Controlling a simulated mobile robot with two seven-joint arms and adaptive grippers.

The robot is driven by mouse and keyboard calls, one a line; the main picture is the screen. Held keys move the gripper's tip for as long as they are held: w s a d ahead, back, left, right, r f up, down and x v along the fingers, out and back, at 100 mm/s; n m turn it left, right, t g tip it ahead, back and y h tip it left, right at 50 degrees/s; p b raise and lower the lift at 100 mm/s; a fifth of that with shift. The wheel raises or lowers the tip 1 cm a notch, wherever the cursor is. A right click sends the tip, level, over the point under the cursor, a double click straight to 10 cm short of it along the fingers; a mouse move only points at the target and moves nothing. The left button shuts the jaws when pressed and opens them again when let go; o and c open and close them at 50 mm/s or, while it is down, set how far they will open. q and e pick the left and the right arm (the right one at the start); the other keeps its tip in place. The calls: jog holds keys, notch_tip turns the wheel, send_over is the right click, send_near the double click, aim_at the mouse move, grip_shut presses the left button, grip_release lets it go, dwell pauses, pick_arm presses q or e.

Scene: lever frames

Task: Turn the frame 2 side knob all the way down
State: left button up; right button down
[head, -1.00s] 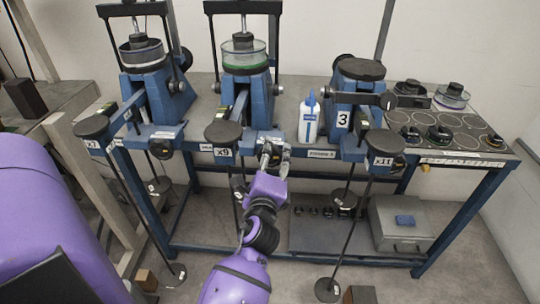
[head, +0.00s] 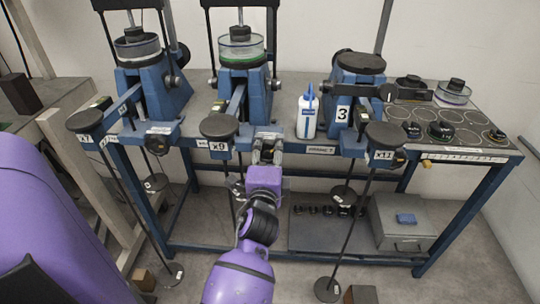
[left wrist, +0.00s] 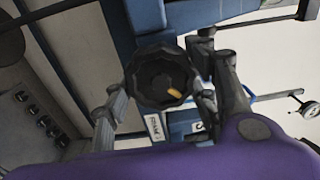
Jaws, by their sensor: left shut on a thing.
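The middle blue lever frame (head: 243,96), taken as frame 2, carries a clear dish with a green ring and a lever whose front end is marked x9. Its side knob (left wrist: 160,79) is black and ribbed, with an orange mark toward its lower right in the left wrist view. My left gripper (head: 266,152) is at the front edge of the bench below this frame. In the left wrist view, its fingers (left wrist: 160,103) lie on both sides of the knob, shut on it. In the head view, the knob is mostly hidden by the gripper. My right gripper is not seen.
Another blue frame (head: 153,92) stands to the left, and the frame marked 3 (head: 356,92) stands to the right. A white bottle (head: 307,118) is between the middle and right frames. Weight hangers and black rods hang before the bench. A grey box (head: 402,222) sits below.

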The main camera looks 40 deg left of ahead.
pick_arm(q)
jog(key=o, duration=1.4)
jog(key=shift+s+a+r+n, duration=0.1)
jog(key=shift+a+r+n, duration=0.1)
jog(key=shift+a+n, duration=0.1)
jog(key=shift+o, duration=1.2)
jog(key=shift+a+f, duration=0.1)
jog(key=shift+a, duration=0.05)
jog(key=shift+d, duration=0.25)
jog(key=shift+p+v, duration=0.4)
jog(key=shift+v, duration=2.55)
